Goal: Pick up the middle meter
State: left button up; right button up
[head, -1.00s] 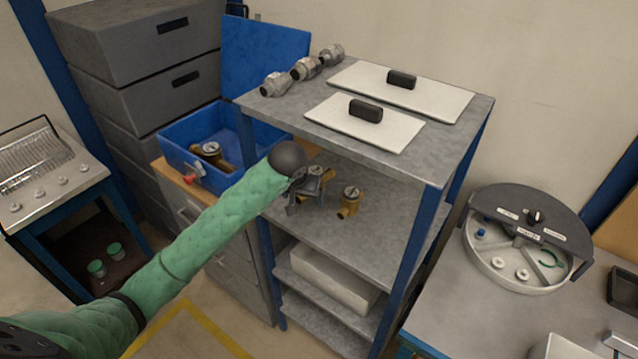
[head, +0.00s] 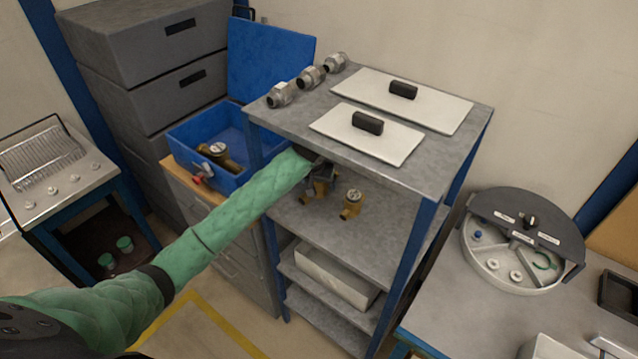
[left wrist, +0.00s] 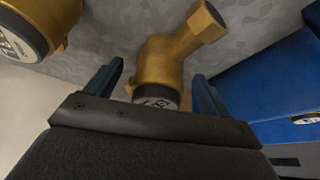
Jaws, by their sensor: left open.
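A brass meter (left wrist: 160,68) with a white dial sits on the shelf's upper inner level, between the two blue fingers of my left gripper (left wrist: 158,78) in the left wrist view. My left gripper is open, with the fingers apart on either side of the meter. In the head view the left gripper (head: 318,184) largely hides this meter. A second brass meter (head: 351,204) stands to its right on the same level and shows at the upper left of the left wrist view (left wrist: 40,22). A third meter (head: 220,154) lies in the blue box. My right gripper is out of view.
The grey shelf's top plate (head: 290,118) overhangs the arm, with blue posts (head: 410,260) at its corners. The open blue box (head: 190,135) stands to the left. A round grey-white device (head: 522,250) stands on the right table.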

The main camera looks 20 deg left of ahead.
pick_arm(q)
jog(key=shift+x, duration=0.85)
jog(key=shift+w+r, duration=0.1)
jog(key=c, duration=1.7)
jog(key=shift+c, duration=0.2)
